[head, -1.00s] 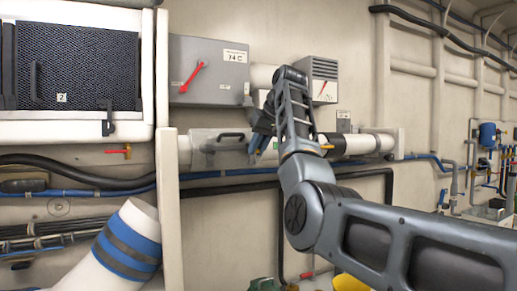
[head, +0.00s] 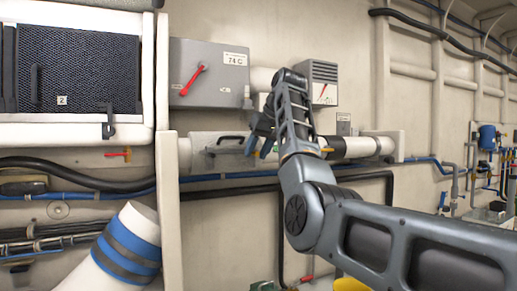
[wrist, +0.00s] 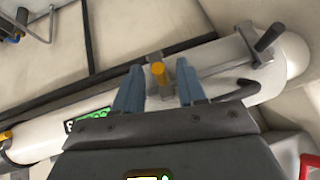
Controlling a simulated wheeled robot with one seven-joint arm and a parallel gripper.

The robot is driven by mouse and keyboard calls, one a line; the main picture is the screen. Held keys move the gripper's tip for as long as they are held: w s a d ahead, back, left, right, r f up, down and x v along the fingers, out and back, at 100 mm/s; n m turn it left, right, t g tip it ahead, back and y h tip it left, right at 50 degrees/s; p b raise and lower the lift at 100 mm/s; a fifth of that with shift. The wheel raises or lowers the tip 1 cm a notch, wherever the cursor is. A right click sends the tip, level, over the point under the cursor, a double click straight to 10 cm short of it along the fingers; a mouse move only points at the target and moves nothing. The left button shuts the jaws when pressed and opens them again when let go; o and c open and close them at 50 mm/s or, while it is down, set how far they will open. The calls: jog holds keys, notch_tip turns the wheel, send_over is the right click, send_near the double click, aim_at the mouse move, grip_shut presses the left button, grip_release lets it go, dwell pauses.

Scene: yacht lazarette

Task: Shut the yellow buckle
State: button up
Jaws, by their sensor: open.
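A yellow-tipped buckle lever (wrist: 159,74) stands at the side of a pale horizontal canister in the wrist view. It lies between the two blue fingertips of my gripper (wrist: 158,82), with a gap visible on each side. My gripper is open. In the head view my gripper (head: 259,147) is in front of the canister (head: 202,143), below the grey box, and the buckle between the fingers is hard to make out there. A second yellow piece (head: 327,150) sits farther right, by the black band; it also shows at the left edge of the wrist view (wrist: 6,135).
A grey switch box (head: 208,73) with a red lever and a vented gauge box (head: 323,83) are above the canister. A dark handle (wrist: 266,40) stands up from the canister. A blue pipe (head: 225,177) runs below it.

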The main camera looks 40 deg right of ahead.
jog(key=v, duration=0.7)
jog(key=shift+s+r, duration=0.2)
jog(key=shift+r, duration=0.1)
jog(key=shift+s, duration=0.15)
dwell(0.6)
